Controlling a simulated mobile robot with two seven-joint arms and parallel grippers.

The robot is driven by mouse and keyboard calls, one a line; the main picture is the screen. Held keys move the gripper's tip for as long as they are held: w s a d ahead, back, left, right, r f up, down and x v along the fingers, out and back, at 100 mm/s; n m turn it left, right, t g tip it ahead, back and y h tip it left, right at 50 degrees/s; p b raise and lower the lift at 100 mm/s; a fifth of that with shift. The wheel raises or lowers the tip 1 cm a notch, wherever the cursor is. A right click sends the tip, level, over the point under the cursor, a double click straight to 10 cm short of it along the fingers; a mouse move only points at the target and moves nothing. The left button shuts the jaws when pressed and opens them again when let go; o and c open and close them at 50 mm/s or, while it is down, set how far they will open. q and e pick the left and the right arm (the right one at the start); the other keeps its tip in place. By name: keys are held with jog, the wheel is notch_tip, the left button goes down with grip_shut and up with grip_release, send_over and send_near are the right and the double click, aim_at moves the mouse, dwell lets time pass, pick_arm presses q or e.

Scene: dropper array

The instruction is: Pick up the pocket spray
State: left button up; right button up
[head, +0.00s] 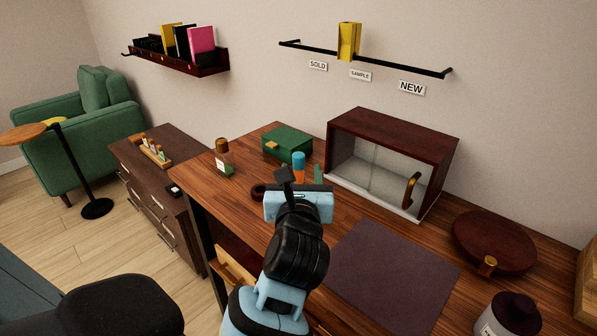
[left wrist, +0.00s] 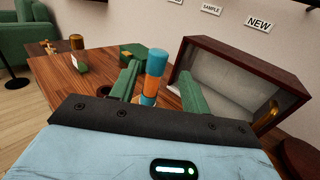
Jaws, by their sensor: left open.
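The pocket spray appears to be the slim upright cylinder (head: 298,162) with blue and orange bands on the wooden desk. In the left wrist view the cylinder (left wrist: 154,75) shows between the two green fingers, closer to the left one. My left gripper (head: 302,174) is open and reaches toward it from the front; its fingers also show in the left wrist view (left wrist: 162,80). I cannot tell whether the fingertips reach around the cylinder or stop short of it. My right gripper is not in view.
A green box (head: 288,143) stands just behind the cylinder. A glass-fronted wooden cabinet (head: 399,130) is close on the right. A dark mat (head: 389,275) in front is bare.

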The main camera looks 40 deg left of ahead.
aim_at(298, 166)
pick_arm(q)
jog(key=x, duration=0.4)
jog(key=shift+a, duration=0.25)
jog(key=c, duration=1)
notch_tip(298, 166, up, 9)
jog(key=shift+f+p, duration=0.1)
jog(key=shift+p, duration=0.95)
jog(key=shift+r, duration=0.55)
